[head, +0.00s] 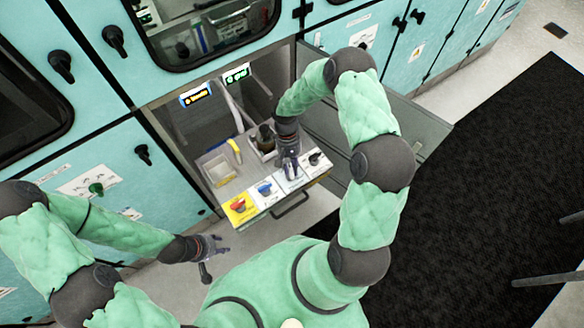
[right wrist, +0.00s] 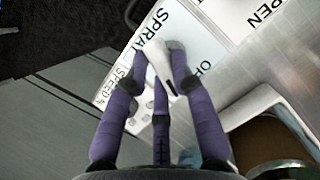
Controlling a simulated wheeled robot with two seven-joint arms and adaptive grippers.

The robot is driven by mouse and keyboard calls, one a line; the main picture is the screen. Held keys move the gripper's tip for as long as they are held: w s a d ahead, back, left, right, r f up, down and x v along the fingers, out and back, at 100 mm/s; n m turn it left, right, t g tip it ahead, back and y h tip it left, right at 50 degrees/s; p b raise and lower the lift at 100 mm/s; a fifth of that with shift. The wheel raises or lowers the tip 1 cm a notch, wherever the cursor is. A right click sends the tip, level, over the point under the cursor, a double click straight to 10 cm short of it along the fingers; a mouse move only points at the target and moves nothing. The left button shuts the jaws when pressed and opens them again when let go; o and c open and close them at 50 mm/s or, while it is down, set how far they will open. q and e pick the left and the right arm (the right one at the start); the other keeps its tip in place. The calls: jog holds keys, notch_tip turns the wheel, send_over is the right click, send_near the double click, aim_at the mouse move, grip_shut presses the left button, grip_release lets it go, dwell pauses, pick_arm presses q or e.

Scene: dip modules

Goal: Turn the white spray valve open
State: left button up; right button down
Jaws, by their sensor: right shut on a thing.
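The white spray valve (right wrist: 160,62) shows in the right wrist view as a white lever with a dark mark, above a white label plate (right wrist: 188,28) reading "SPRA", partly hidden. My right gripper (right wrist: 157,62) is shut on the lever, with purple fingers on both sides of it. In the head view my right gripper (head: 291,170) is over the white panel of the drawer unit and hides most of the valve. My left gripper (head: 218,246) is empty, low in front of the drawer; its finger opening is too small to judge.
The drawer unit's front panel also carries a red knob (head: 239,206) on yellow, a blue knob (head: 265,189) and a black knob (head: 315,158). Behind them are an open bin (head: 218,170) and a dark round container (head: 265,138). Teal cabinets surround the unit.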

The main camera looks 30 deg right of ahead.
jog(key=shift+w+n+h+b, duration=0.15)
jog(key=shift+n+h, duration=0.25)
jog(key=shift+n, duration=0.6)
jog(key=shift+s+n+h+b, duration=0.15)
jog(key=shift+n+h, duration=0.25)
jog(key=shift+n, duration=0.6)
jog(key=shift+w, duration=0.1)
jog(key=c, duration=1)
grip_release()
jog(key=shift+c, duration=0.2)
jog(key=v, duration=1.2)
jog(key=shift+a, duration=0.1)
